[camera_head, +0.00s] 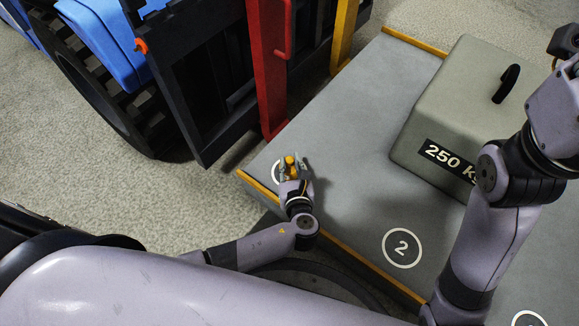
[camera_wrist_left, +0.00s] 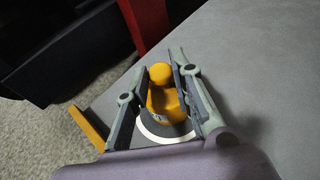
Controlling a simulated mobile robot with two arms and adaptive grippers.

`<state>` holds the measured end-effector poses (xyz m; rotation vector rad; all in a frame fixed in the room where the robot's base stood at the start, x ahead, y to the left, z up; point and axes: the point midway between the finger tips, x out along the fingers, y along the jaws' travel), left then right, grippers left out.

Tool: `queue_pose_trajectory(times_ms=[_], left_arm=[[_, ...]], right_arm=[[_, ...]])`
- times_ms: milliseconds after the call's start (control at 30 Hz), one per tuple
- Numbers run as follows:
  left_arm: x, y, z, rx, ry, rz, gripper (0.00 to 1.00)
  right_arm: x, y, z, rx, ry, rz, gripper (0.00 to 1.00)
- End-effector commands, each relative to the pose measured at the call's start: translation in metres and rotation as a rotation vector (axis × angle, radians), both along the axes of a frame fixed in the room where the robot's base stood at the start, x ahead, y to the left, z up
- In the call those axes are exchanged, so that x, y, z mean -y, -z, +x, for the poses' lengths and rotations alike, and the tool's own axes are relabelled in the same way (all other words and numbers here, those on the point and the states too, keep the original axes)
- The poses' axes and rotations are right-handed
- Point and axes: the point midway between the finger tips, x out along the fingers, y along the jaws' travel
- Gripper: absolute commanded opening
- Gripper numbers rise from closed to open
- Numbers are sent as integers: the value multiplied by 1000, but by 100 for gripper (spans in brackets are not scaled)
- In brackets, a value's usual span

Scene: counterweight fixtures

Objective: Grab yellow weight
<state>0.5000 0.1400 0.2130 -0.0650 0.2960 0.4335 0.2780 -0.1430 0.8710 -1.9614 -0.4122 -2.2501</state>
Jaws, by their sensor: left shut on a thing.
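The yellow weight (camera_head: 291,162) stands at the left corner of the grey platform, over a white painted circle. In the left wrist view the yellow weight (camera_wrist_left: 167,98) shows its round knob and body between my fingers. My left gripper (camera_head: 294,164) is shut on the yellow weight, with a finger on each side of it; it also shows in the left wrist view (camera_wrist_left: 156,80). The weight looks upright. Its lower part is partly hidden by the fingers. My right arm is at the right of the head view, and its gripper fingers are out of the picture.
A grey 250 kg block (camera_head: 446,110) with a black handle sits on the platform (camera_head: 350,130). A red post (camera_head: 268,70) and a dark vehicle frame with a large tyre (camera_head: 100,95) stand close at the left. The platform around the circle marked 2 (camera_head: 401,248) is clear.

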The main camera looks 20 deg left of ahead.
Motion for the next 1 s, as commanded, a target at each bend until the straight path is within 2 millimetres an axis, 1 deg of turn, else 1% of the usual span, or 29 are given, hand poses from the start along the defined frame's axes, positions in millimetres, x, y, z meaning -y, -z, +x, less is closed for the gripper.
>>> queue_pose_trajectory(times_ms=[33, 267, 833, 867, 1000], left_arm=[[0, 0, 0, 0, -1, 0, 15], [-1, 0, 0, 1, -1, 1, 0], [-1, 0, 0, 1, -2, 1, 0], [-1, -3, 2, 8, -2, 2, 0], [-1, -3, 2, 8, -2, 2, 0]], right_arm=[[0, 0, 0, 0, 0, 0, 53], [0, 0, 0, 0, 0, 0, 53], [0, 0, 0, 0, 0, 0, 53], [0, 0, 0, 0, 0, 0, 53], [0, 0, 0, 0, 0, 0, 53]])
